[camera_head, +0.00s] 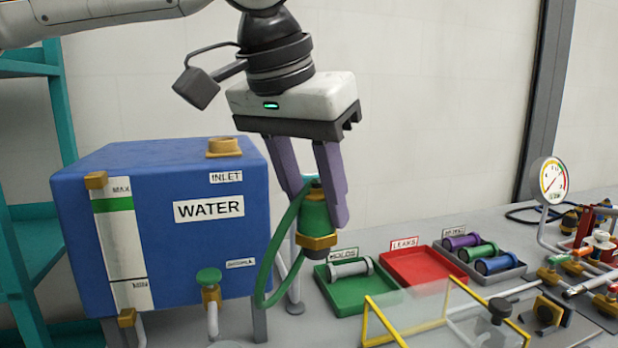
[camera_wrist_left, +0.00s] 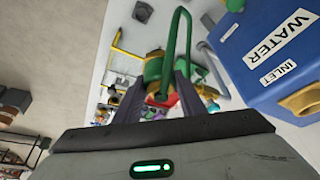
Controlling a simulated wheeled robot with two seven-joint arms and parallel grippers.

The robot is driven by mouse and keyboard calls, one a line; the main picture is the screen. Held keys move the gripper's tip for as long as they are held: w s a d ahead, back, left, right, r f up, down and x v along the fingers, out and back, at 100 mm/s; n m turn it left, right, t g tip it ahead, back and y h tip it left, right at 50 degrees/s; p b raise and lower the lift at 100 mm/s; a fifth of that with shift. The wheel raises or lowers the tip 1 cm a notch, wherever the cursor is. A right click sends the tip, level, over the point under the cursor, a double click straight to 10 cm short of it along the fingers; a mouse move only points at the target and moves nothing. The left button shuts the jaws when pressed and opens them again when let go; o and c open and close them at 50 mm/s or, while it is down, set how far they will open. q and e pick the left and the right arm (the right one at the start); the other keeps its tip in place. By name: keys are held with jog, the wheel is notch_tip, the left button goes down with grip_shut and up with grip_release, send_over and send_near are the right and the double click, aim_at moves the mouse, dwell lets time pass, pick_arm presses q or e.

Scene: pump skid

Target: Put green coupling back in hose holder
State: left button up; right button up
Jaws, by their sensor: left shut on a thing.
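My left gripper (camera_head: 321,212) is shut on the green coupling (camera_head: 314,213), with its two purple fingers on either side. The coupling has a brass collar and a dark lower end, and hangs roughly upright in front of the wall. A green hose (camera_head: 273,246) loops down from it on the left. In the left wrist view the coupling (camera_wrist_left: 157,68) sits between the fingers, with the hose (camera_wrist_left: 189,38) arching beside it. A grey post with a round foot (camera_head: 295,306) stands below and behind the coupling. Its top is hidden, so I cannot tell if it is the hose holder. My right gripper is out of view.
A blue water tank (camera_head: 170,225) stands left of the coupling. A green tray (camera_head: 345,301) with a grey cylinder and a red tray (camera_head: 420,268) lie to the right. A clear yellow-edged guard (camera_head: 440,315) is in front. Pipes and a gauge (camera_head: 553,181) fill the right.

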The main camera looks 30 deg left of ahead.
pick_arm(q)
jog(key=d+f+b, duration=0.2)
jog(key=f+b, duration=0.2)
jog(key=f, duration=0.6)
jog(key=w+d+f+m+b, duration=0.1)
jog(key=f+b, duration=0.3)
jog(key=f, duration=0.7)
jog(key=shift+d, duration=0.9)
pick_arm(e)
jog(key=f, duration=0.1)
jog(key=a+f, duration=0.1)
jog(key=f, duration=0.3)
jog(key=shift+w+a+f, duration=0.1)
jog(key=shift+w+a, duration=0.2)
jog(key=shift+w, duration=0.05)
pick_arm(q)
jog(key=shift+r, duration=0.1)
